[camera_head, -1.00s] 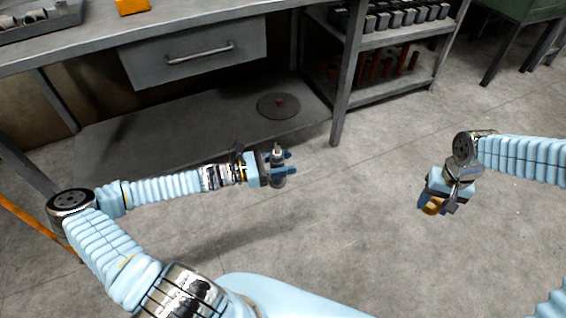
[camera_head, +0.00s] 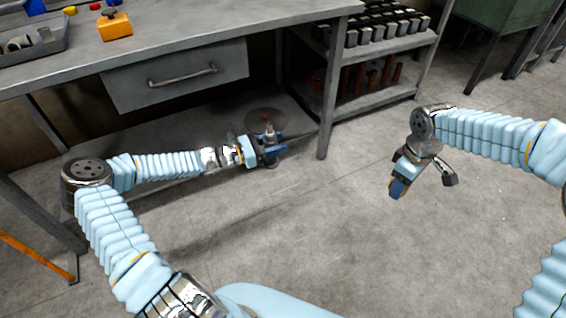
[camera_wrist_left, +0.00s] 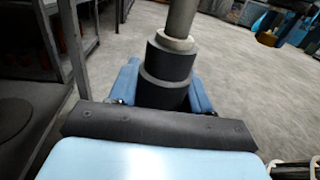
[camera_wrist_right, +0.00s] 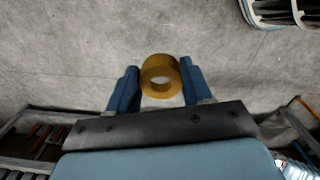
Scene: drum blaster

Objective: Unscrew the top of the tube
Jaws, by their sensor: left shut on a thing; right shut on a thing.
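My left gripper (camera_head: 274,150) is shut on the tube (camera_wrist_left: 165,75). In the left wrist view the tube is a dark stepped cylinder with a pale ring and a grey rod pointing up and away. My right gripper (camera_head: 397,189) is shut on a brass-yellow ring-shaped top (camera_wrist_right: 161,77), with a hole through it, between its blue fingers. The top also shows small in the left wrist view (camera_wrist_left: 267,39). The top is apart from the tube, and the two grippers are held well apart over the floor. In the head view the right gripper mostly hides the top.
A grey workbench (camera_head: 200,35) with a drawer (camera_head: 180,75) stands at the back left, an orange box (camera_head: 115,26) on it. A round plate (camera_head: 250,119) lies on its lower shelf, close behind my left gripper. A shelf rack (camera_head: 385,45) stands right of it. Open floor lies between the arms.

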